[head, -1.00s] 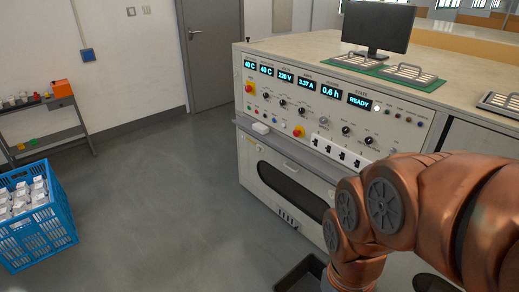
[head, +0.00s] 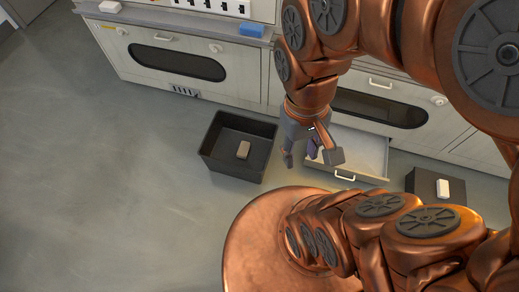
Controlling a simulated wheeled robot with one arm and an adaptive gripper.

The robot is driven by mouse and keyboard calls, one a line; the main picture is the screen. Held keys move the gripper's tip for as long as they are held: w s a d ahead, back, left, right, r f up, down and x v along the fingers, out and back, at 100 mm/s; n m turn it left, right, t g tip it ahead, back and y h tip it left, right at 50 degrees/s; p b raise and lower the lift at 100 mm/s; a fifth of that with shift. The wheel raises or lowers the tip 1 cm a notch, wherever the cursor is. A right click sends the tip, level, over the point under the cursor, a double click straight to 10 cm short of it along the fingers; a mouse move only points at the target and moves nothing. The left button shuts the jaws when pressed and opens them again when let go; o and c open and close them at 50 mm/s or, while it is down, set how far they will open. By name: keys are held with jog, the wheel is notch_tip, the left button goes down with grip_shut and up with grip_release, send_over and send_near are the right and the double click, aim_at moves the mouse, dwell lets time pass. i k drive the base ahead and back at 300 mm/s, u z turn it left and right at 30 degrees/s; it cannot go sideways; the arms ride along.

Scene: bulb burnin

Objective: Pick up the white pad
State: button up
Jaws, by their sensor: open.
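A white pad (head: 443,188) sits on a dark box at the right of the head view. Another white pad (head: 110,6) lies on the ledge of the test bench at the upper left. My gripper (head: 311,157) points down near the middle, with its fingers spread apart. A small purple patch shows between the fingers, and I cannot tell what it is. The gripper is left of the pad on the box and well apart from it. It hangs in front of an open drawer and hides part of it.
A black bin (head: 212,150) on the floor holds a tan block (head: 243,149). A pale drawer (head: 365,150) stands open beside it. The dark box (head: 425,184) is on the floor at right. A blue pad (head: 254,30) lies on the bench ledge. The grey floor at left is clear.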

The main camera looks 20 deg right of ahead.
aim_at(443, 190)
jog(key=z, duration=0.15)
jog(key=k, duration=1)
jog(key=u, duration=0.8)
